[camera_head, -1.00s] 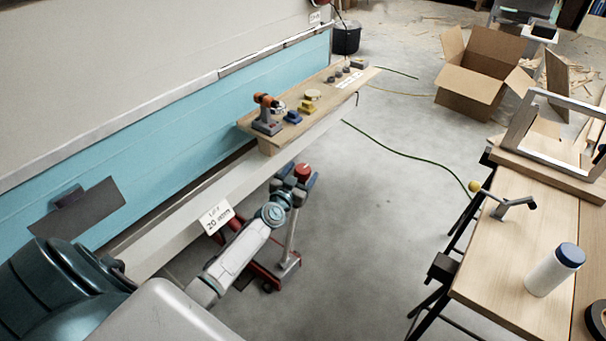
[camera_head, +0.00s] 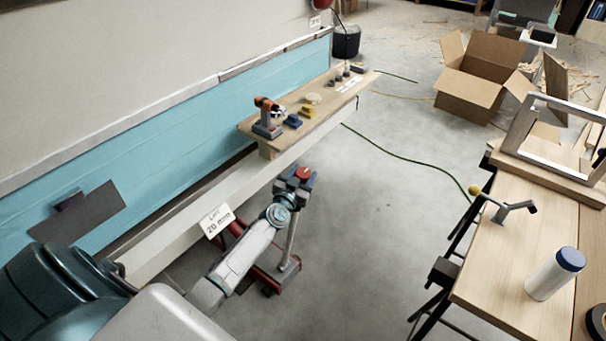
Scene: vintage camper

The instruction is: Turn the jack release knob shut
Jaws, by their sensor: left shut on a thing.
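The red trolley jack (camera_head: 272,278) stands on the floor beside and partly under the long pale beam at the foot of the teal camper wall. Its grey handle post (camera_head: 290,240) rises upright, with the red release knob (camera_head: 304,173) at its top. My left gripper (camera_head: 296,182) reaches up from the lower left and is shut on the knob, with its blue-tipped fingers around it. The fingers and wrist hide the knob's lower part. My left forearm hides part of the jack. My right gripper is not in view.
A wooden board (camera_head: 268,148) on the beam carries an orange drill (camera_head: 267,118) and small parts. A white lift label (camera_head: 217,221) hangs on the beam. A workbench (camera_head: 505,265) holding a white bottle (camera_head: 555,274) stands at right. Clear floor lies between; a green cable (camera_head: 410,158) crosses it.

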